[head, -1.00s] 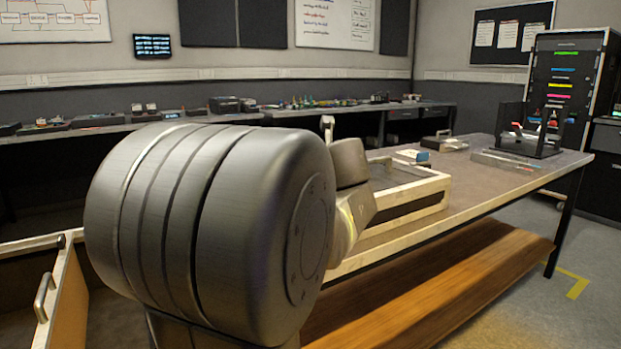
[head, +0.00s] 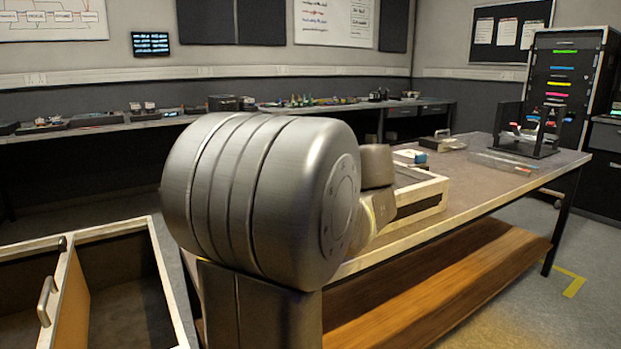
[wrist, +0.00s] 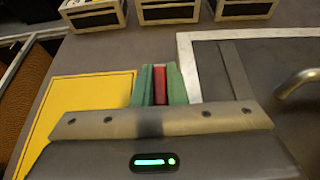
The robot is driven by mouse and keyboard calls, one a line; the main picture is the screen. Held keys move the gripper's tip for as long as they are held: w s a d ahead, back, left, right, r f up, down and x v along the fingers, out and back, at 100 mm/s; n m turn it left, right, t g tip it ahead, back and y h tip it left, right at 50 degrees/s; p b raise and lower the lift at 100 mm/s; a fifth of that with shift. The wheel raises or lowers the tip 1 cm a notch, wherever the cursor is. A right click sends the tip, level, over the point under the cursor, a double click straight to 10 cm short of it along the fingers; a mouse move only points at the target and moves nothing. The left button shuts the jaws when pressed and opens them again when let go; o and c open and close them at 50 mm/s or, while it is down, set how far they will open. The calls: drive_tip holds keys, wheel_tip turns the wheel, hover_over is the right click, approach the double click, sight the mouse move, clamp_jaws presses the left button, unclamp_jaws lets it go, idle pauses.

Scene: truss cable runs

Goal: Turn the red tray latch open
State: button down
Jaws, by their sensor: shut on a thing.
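In the wrist view the red latch (wrist: 160,85) shows as a narrow red upright strip between the two green fingers of my gripper (wrist: 160,72). The fingers sit close on its left and right sides, and my gripper is shut on it. The lower part of the latch is hidden behind the gripper body. A pale-framed tray (wrist: 187,62) lies just right of the fingers. In the head view, my own arm hides the gripper and the latch. A pale-framed tray (head: 432,190) shows on the bench there, partly behind the arm.
A yellow panel (wrist: 85,95) lies left of the fingers, and pale-edged bins (wrist: 168,12) stand beyond them. In the head view, the bench (head: 490,178) carries a black stand (head: 540,150) at its far end. An open wooden box (head: 150,250) is at the left.

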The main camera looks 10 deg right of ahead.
drive_tip(key=shift+f, duration=0.2)
drive_tip(key=c, duration=1.5)
unclamp_jaws()
drive_tip(key=shift+r, duration=0.1)
drive_tip(key=shift+o, duration=0.2)
drive_tip(key=shift+s, duration=0.1)
drive_tip(key=p+v, duration=0.4)
drive_tip(key=v, duration=0.9)
drive_tip(key=shift+s+r, duration=0.15)
drive_tip(key=shift+s, duration=0.15)
drive_tip(key=shift+d, duration=0.1)
drive_tip(key=b+x, duration=0.4)
drive_tip(key=x, duration=1)
drive_tip(key=shift+r, duration=0.1)
drive_tip(key=shift+s+d, duration=0.1)
drive_tip(key=shift+s, duration=0.05)
